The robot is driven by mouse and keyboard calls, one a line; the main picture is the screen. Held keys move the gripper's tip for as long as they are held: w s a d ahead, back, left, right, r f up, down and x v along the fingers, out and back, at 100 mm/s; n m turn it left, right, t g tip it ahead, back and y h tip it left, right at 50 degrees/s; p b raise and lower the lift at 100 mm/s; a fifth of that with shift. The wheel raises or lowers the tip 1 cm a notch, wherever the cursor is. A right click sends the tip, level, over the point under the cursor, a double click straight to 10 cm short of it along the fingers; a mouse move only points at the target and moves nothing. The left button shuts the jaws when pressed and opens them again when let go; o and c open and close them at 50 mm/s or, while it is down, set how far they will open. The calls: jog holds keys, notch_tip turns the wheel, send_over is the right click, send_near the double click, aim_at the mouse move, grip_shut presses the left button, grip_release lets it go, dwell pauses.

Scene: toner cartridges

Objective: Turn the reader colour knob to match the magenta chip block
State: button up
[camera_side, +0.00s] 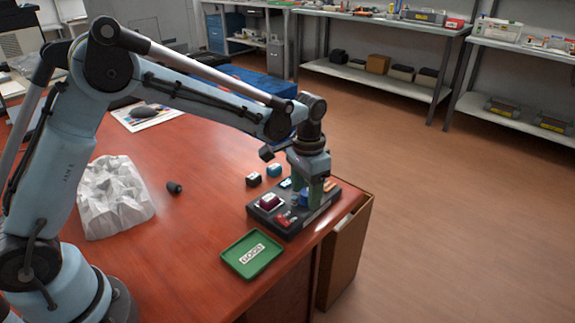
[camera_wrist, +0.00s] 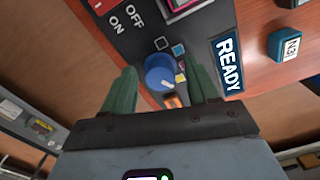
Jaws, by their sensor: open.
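The reader (camera_side: 279,226) is a dark box at the table's right edge. The magenta chip block (camera_side: 269,201) sits in its socket; in the wrist view a magenta edge (camera_wrist: 183,5) shows at the top. The blue colour knob (camera_wrist: 160,73) has a white pointer line towards the lower right, near a yellow mark (camera_wrist: 181,77). Blue and dark square marks lie above the knob; I see no clear magenta mark. My gripper (camera_wrist: 161,65) is open, its green fingers on either side of the knob; I cannot tell whether they touch it. In the side view my gripper (camera_side: 315,188) points down over the reader.
A black block (camera_side: 253,179) and a blue block (camera_side: 274,170) stand behind the reader; the blue block (camera_wrist: 285,44) also shows beside the READY panel (camera_wrist: 228,63). A green tray (camera_side: 238,267) lies in front. Crumpled white paper (camera_side: 115,200) is at left. Table between is mostly clear.

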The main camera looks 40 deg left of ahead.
jog(key=c, duration=1)
jog(key=shift+c, duration=0.2)
jog(key=n, duration=0.4)
jog(key=shift+n, duration=1.8)
jog(key=o, duration=1)
jog(key=shift+d, duration=0.1)
